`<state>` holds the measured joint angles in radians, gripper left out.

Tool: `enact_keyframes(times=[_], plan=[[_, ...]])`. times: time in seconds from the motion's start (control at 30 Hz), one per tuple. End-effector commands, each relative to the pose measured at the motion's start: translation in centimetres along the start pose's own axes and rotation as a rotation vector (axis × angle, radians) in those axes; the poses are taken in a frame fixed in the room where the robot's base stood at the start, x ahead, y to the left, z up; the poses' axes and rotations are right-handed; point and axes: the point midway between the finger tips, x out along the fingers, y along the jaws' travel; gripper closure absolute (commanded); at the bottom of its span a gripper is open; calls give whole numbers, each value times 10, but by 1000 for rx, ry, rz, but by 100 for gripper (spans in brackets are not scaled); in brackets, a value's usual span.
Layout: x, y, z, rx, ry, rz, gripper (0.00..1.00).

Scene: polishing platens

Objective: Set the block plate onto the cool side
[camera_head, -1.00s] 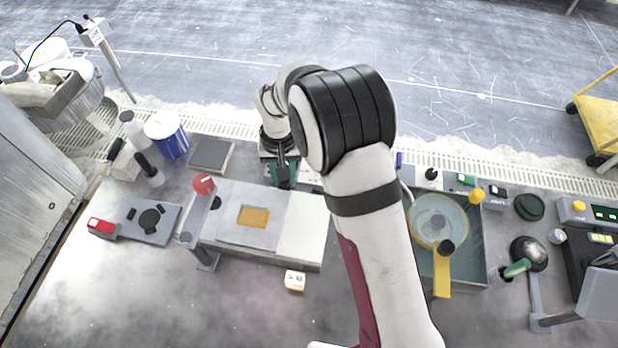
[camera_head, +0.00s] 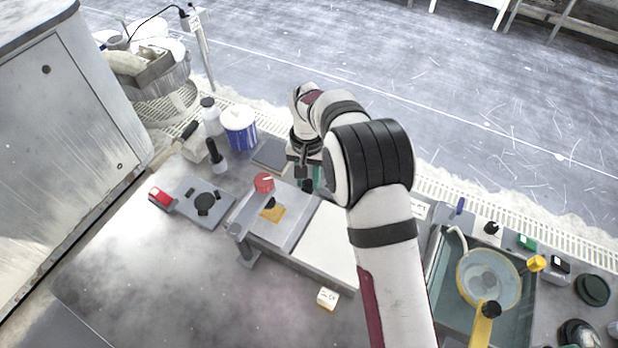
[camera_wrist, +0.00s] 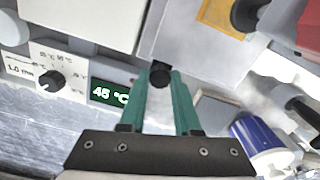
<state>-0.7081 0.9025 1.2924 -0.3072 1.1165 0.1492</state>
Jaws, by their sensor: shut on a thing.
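The block plate (camera_head: 290,228) is a flat grey plate with an orange square (camera_head: 272,213) on it. It lies over the left part of a two-part bench unit, left of the white flat side (camera_head: 327,240); I see no label telling hot from cool. My gripper (camera_wrist: 160,75) has green fingers shut on a black handle at the plate's back edge. In the head view the gripper (camera_head: 310,182) is partly hidden behind my arm. In the wrist view the plate (camera_wrist: 195,45) sits beside the white side (camera_wrist: 85,20). I cannot tell whether the plate is raised.
A post with a red knob (camera_head: 264,183) and black tip overhangs the orange square. A panel reads 45 °C (camera_wrist: 108,95). A blue-banded tub (camera_head: 240,128), a dark square pad (camera_head: 270,154) and a cream block (camera_head: 327,298) stand nearby.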

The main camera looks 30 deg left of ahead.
Motion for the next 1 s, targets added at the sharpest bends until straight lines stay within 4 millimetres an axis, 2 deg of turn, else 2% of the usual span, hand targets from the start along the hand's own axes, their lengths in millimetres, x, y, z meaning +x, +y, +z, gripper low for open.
enact_keyframes(times=[0.03, 0.17, 0.2, 0.43, 0.57, 0.67, 0.9, 1.0], plan=[[-2, -7, -1, -7, 11, -13, 65], [-2, -6, -1, -6, 9, -12, 42], [-2, -6, -1, -5, 9, -11, 39], [-2, -4, -1, -4, 6, -8, 39], [-15, -4, -1, -4, 8, -8, 39], [-40, -4, -1, -3, 10, -10, 39], [-116, -4, -1, -4, 12, -11, 39], [-139, -4, 0, -4, 10, -10, 39]])
